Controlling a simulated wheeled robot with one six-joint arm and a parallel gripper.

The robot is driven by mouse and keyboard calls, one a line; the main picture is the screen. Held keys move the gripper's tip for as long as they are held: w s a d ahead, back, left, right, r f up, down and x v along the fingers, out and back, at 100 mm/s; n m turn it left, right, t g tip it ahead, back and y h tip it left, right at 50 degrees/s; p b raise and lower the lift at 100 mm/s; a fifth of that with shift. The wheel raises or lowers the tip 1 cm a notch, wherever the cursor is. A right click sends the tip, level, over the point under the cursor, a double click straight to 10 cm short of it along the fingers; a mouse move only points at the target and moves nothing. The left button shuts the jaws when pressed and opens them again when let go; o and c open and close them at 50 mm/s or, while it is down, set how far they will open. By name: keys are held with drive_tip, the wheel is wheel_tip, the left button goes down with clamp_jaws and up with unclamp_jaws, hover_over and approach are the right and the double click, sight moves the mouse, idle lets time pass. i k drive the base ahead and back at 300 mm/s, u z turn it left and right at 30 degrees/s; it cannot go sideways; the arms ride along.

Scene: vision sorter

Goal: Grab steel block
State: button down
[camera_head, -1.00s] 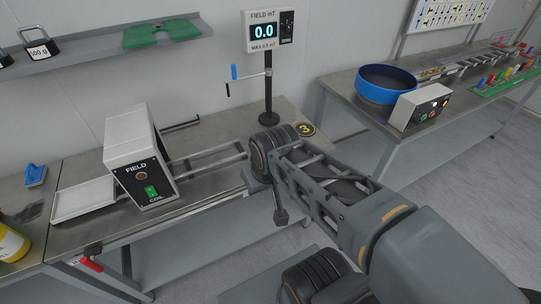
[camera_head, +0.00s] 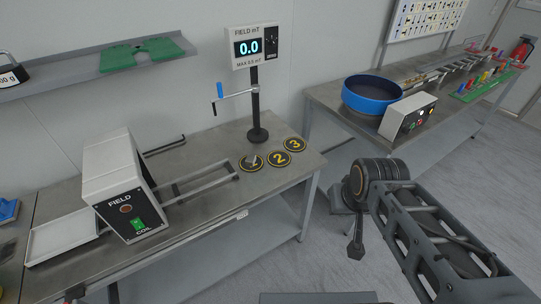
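Three round black-and-yellow markers, numbered 1 (camera_head: 246,166), 2 (camera_head: 279,159) and 3 (camera_head: 295,144), lie at the right end of the steel bench. A small pale shape shows on marker 1; I cannot tell whether it is a steel block or the painted number. No other steel block can be made out. My arm reaches in from the lower right, over the gap between the benches. Its far end is right of the markers and apart from them. Its fingers cannot be made out behind the dark joint.
A white FIELD coil box (camera_head: 121,190) with rails and a white tray (camera_head: 62,240) stands on the left bench (camera_head: 205,140). A field meter (camera_head: 248,47) stands behind the markers. The right bench holds a blue round bowl (camera_head: 372,95) and a control box (camera_head: 407,118). Floor shows between benches.

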sight(250, 161)
drive_tip(key=z, duration=0.05)
drive_tip(key=i, duration=0.9)
drive_tip(key=u, duration=3.9)
drive_tip(key=k, duration=0.55)
drive_tip(key=z, duration=0.35)
